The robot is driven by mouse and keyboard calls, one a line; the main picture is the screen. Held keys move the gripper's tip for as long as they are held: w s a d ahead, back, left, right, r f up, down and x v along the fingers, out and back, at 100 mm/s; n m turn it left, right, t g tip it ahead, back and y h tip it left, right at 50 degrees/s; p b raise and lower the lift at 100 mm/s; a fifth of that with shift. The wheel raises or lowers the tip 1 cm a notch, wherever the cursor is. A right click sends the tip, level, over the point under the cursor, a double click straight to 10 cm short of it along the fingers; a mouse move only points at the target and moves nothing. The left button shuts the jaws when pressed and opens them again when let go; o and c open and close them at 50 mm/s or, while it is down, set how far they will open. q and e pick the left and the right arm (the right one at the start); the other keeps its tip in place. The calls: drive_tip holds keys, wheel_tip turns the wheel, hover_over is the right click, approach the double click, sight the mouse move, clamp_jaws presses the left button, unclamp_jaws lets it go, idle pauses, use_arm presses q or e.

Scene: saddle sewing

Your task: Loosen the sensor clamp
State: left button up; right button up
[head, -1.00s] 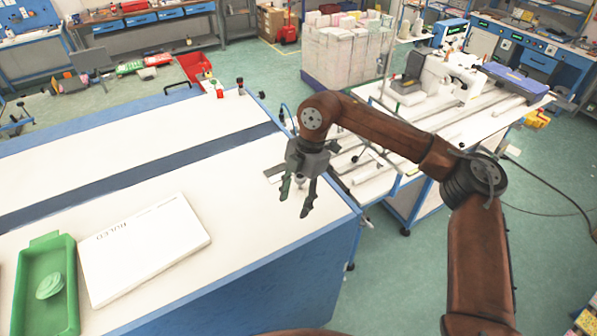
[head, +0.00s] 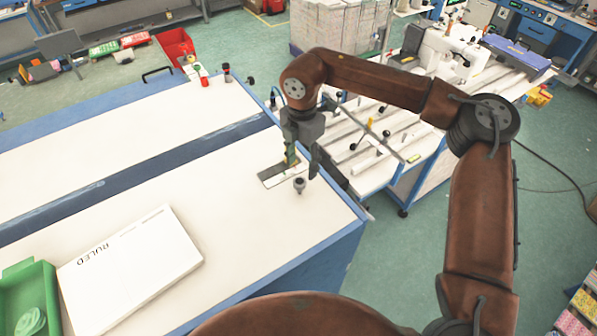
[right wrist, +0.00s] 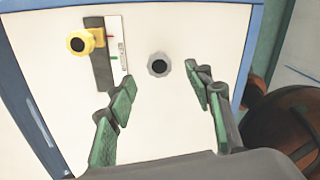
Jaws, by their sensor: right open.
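In the right wrist view, a yellow clamp with a dark-centred round knob (right wrist: 78,44) sits on a dark strip beside a white scale (right wrist: 117,50) with red and green marks. A separate grey knob (right wrist: 159,66) stands on the white top to its right. In the head view, the strip and scale (head: 284,179) lie near the table's right edge, with the grey knob (head: 299,185) just in front; the yellow clamp is mostly hidden by a finger. My right gripper (head: 303,162) is open and empty above them, with green finger pads. My left gripper is out of view.
A white box marked RULED (head: 130,268) and a green tray (head: 28,290) lie at the front left of the table. Small bottles (head: 203,76) stand at the far edge. A sewing machine (head: 455,48) stands on the bench at right. The table's middle is clear.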

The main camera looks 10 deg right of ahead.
sight(300, 181)
drive_tip(key=f, duration=0.1)
drive_tip(key=f+p, duration=0.1)
drive_tip(key=f, duration=0.1)
drive_tip(key=f+p, duration=0.1)
drive_tip(key=f, duration=0.1)
drive_tip(key=shift+s+a, duration=0.1)
drive_tip(key=shift+a, duration=0.25)
drive_tip(key=shift+f, duration=0.75)
drive_tip(key=c, duration=1.2)
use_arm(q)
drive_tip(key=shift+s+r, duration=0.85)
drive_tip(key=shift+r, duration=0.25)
use_arm(e)
drive_tip(key=shift+o, duration=0.2)
